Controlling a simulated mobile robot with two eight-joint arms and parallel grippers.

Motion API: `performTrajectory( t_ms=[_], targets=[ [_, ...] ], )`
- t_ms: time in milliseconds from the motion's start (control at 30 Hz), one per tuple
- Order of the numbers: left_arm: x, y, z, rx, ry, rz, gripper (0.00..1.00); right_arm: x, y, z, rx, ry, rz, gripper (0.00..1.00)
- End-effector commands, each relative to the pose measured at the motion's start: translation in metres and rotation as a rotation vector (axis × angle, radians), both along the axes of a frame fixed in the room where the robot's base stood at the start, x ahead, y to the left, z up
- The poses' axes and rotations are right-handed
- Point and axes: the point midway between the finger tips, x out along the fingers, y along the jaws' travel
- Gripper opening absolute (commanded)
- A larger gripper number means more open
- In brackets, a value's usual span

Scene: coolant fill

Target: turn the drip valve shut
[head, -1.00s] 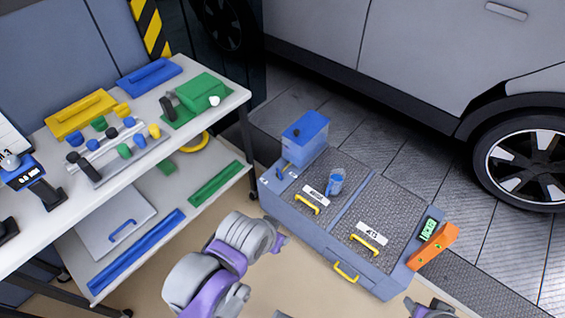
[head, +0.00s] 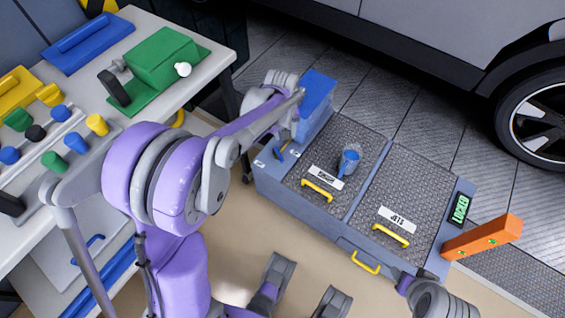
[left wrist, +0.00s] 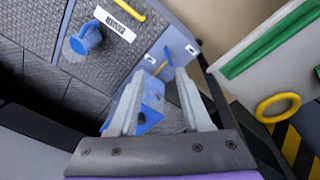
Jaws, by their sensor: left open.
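A small blue lever (head: 281,150), which looks like the drip valve, sits on the grey cabinet's left end between small white labels. It also shows in the left wrist view (left wrist: 168,66), between and just beyond my fingertips in the picture. My left gripper (left wrist: 160,76) is open, with nothing between its fingers that I can see being held. The gap to the lever cannot be judged. In the head view my left arm reaches over to the blue tank, and its fingers are hidden. My right gripper (head: 406,283) is low at the right; its fingers are unclear.
The blue tank (head: 316,98) stands close behind the lever, also below the fingertips in the wrist view (left wrist: 152,100). The cabinet (head: 310,208) carries a blue cup (head: 349,160) and yellow handles. An orange block (head: 482,238) lies at right. A bench (head: 222,72) stands left.

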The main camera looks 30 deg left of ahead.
Motion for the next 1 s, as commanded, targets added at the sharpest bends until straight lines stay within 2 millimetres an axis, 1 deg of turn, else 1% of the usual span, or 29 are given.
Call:
performTrajectory(
  t_ms=[33, 67, 100, 200, 300, 400, 567, 667, 900, 1000],
  targets=[
    [0.018, 0.012, -0.047, -0.007, 0.028, 0.05, 0.49, 0.002, 0.0, -0.028, 0.0, 0.01, 0.0, 0.5],
    [0.026, 0.017, -0.065, -0.012, 0.041, 0.079, 0.49, 0.003, 0.0, -0.036, 0.0, 0.012, 0.0, 0.5],
    [0.035, 0.024, -0.086, -0.017, 0.057, 0.114, 0.49, 0.004, 0.0, -0.045, 0.0, 0.015, 0.0, 0.5],
    [0.051, 0.039, -0.131, -0.027, 0.089, 0.188, 0.49, 0.007, 0.0, -0.063, 0.0, 0.02, 0.0, 0.5],
    [0.061, 0.049, -0.16, -0.032, 0.109, 0.237, 0.49, 0.009, 0.0, -0.073, 0.0, 0.022, 0.0, 0.5],
    [0.065, 0.054, -0.176, -0.035, 0.121, 0.265, 0.49, 0.009, 0.0, -0.077, 0.0, 0.023, 0.0, 0.5],
    [0.066, 0.056, -0.193, -0.037, 0.125, 0.275, 0.49, 0.01, 0.0, -0.081, 0.0, 0.024, 0.0, 0.5],
    [0.066, 0.056, -0.209, -0.036, 0.124, 0.274, 0.49, 0.011, 0.0, -0.085, 0.0, 0.024, 0.0, 0.5],
    [0.066, 0.055, -0.255, -0.037, 0.123, 0.272, 0.49, 0.013, 0.0, -0.095, 0.0, 0.024, 0.0, 0.5],
    [0.066, 0.055, -0.269, -0.036, 0.123, 0.272, 0.49, 0.013, 0.0, -0.097, 0.0, 0.024, 0.0, 0.5]
  ],
)
